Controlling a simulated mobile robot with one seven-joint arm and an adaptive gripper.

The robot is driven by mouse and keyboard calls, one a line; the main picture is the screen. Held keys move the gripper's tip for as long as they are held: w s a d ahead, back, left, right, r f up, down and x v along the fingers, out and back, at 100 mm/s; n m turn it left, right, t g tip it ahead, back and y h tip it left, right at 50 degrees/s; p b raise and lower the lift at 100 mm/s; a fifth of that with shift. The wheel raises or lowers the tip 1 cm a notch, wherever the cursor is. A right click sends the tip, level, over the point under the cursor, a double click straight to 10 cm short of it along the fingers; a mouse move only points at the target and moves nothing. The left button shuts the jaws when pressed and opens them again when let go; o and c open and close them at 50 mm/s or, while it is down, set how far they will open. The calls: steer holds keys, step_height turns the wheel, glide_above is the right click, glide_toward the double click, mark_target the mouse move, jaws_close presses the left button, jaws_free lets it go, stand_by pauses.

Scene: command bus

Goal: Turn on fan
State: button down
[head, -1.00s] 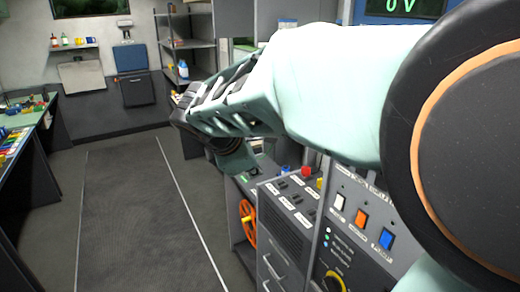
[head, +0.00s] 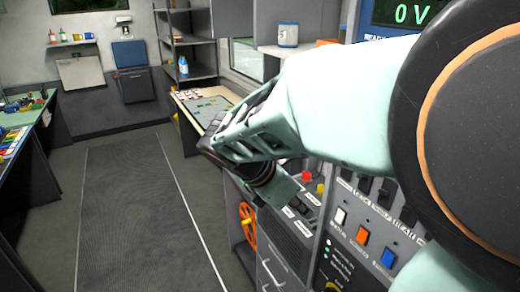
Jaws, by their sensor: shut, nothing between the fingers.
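The control panel (head: 347,222) stands at the lower right. It has a row of black switches (head: 364,184) along its top, with white, orange and blue rocker switches (head: 362,235) below. Labels under the black switches are too small to read surely, so I cannot tell which one is for the fan. No fan is recognisable. My gripper (head: 285,190) is shut and empty, seen from behind at the bent end of my arm. It is above the lower console, left of the black switches. My arm hides part of the panel.
A red button and a yellow button (head: 320,188) sit on the lower console near my gripper. An orange wheel (head: 247,226) is on its left side. A dark display reading 0 V (head: 411,14) is at top right. The aisle floor (head: 125,215) is clear.

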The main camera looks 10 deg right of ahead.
mark_target(337, 222)
steer(key=shift+w+d+r+b+x, duration=0.15)
steer(key=shift+d+r+b+x, duration=0.35)
steer(key=shift+x, duration=1.6)
steer(key=shift+w+d+r+b+x, duration=0.15)
steer(key=shift+b+x, duration=0.55)
steer(key=shift+x, duration=1.35)
steer(key=shift+w+d+r+b+x, duration=0.2)
steer(key=shift+d+b+x, duration=0.3)
steer(key=shift+x, duration=1.6)
steer(key=shift+a, duration=0.15)
steer(key=shift+f+b, duration=0.1)
steer(key=shift+b, duration=0.2)
steer(key=shift+f+b, duration=0.15)
steer(key=shift+b, duration=0.25)
steer(key=shift+d+h, duration=0.2)
steer(key=shift+h, duration=0.1)
steer(key=shift+r, duration=0.25)
